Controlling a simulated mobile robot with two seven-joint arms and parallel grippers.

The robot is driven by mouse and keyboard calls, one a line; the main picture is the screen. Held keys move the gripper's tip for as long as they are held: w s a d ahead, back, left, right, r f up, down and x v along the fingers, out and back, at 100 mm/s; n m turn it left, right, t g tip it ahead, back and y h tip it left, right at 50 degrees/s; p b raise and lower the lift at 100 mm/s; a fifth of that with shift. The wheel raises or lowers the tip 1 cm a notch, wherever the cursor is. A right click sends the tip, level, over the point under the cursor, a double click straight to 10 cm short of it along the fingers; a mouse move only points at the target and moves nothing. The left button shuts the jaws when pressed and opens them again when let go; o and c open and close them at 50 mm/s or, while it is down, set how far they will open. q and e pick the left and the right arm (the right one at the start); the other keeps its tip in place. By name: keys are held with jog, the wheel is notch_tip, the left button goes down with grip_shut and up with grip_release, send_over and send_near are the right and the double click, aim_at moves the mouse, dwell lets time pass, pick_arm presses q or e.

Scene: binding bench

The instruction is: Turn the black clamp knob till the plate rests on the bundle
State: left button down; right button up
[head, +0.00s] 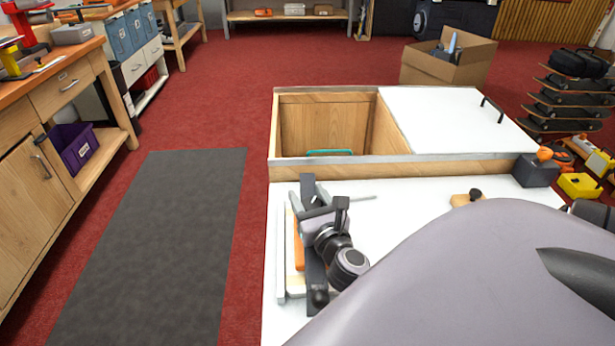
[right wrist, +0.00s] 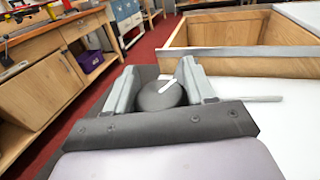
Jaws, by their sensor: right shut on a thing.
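The black clamp knob (right wrist: 160,96) is a dark round disc with a white line on its face. In the right wrist view it sits between the two grey fingers of my right gripper (right wrist: 186,88), which are shut on it. In the head view my right gripper (head: 308,212) is at the left part of the white bench top and mostly hides the knob. An orange strip (head: 298,252) and a pale piece (head: 296,286) show beside the dark upright parts there. I cannot make out the plate or the bundle clearly, or any gap between them. My left gripper is not in view.
An open wooden bin (head: 325,120) is behind, beside a white lid (head: 445,115). A dark grey block (head: 536,170) stands at the right. A grey mat (head: 190,220) lies on the floor left.

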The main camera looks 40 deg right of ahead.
jog(key=shift+d+r+h, duration=0.2)
jog(key=shift+r+h, duration=0.1)
jog(key=shift+r, duration=0.2)
jog(key=o, duration=0.9)
jog(key=shift+o, duration=0.2)
jog(key=shift+a+f, duration=0.1)
jog(key=shift+f, duration=0.05)
jog(key=shift+f, duration=0.1)
jog(key=shift+s+a, duration=0.2)
jog(key=shift+s, duration=0.1)
jog(key=shift+b+v, duration=0.75)
jog(key=shift+v, duration=2.45)
